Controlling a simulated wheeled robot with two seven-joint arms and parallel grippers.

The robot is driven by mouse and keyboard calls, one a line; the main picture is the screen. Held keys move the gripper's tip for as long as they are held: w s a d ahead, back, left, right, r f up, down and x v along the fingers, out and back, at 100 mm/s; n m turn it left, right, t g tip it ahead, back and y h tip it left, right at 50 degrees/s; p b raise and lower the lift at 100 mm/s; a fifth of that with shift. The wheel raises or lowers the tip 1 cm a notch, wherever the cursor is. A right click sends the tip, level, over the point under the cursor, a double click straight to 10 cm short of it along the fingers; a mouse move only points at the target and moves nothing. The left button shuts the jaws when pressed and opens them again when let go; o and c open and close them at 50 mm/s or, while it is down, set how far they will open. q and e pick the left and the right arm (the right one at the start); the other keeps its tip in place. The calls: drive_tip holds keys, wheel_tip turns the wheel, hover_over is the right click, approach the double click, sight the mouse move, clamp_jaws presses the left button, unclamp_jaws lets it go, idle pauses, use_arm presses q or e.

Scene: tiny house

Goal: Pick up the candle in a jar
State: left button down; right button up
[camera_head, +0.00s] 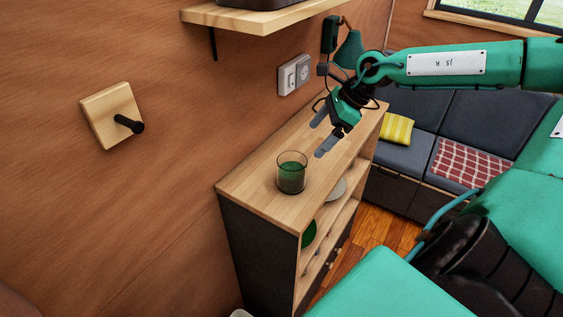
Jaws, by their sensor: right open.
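The candle in a jar (291,176) is a clear glass with dark green wax inside. It stands upright on the wooden top of a shelf cabinet (255,192). My right gripper (321,136) is open and empty above the cabinet top, up and to the right of the jar in the picture. Its two grey fingers point down and left, apart from the jar. My left gripper is not in the frame.
A wall shelf (245,22) hangs above. A socket plate (294,75) and a wooden wall hook (111,115) are on the wall. Plates sit on the cabinet's lower shelves. A cushioned bench (408,155) stands behind. The cabinet top around the jar is clear.

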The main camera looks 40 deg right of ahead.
approach(288, 168)
drive_tip(key=shift+a+f, duration=0.45)
drive_tip(key=shift+f, duration=0.4)
drive_tip(key=shift+w+a+f, duration=0.15)
drive_tip(key=shift+a+f, duration=0.1)
drive_tip(key=shift+f, duration=0.2)
drive_tip(key=shift+w+a+f, duration=0.1)
drive_tip(key=shift+a+f, duration=0.05)
drive_tip(key=shift+f, duration=0.1)
drive_tip(key=shift+w+f, duration=0.15)
drive_tip(key=shift+f, duration=0.05)
drive_tip(key=shift+a+f, duration=0.15)
drive_tip(key=shift+a+f+b, duration=0.1)
drive_tip(key=shift+f+b, duration=0.05)
drive_tip(key=shift+b, duration=0.15)
drive_tip(key=shift+w+a+f+b, duration=0.3)
drive_tip(key=shift+a+f+b, duration=0.05)
drive_tip(key=shift+w+a+f, duration=0.25)
drive_tip(key=shift+a+f, duration=0.25)
drive_tip(key=shift+a, duration=0.05)
drive_tip(key=shift+x, duration=0.75)
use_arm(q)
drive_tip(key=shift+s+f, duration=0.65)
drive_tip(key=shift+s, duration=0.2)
use_arm(e)
drive_tip(key=shift+w+a+f, duration=0.1)
drive_tip(key=shift+f, duration=0.15)
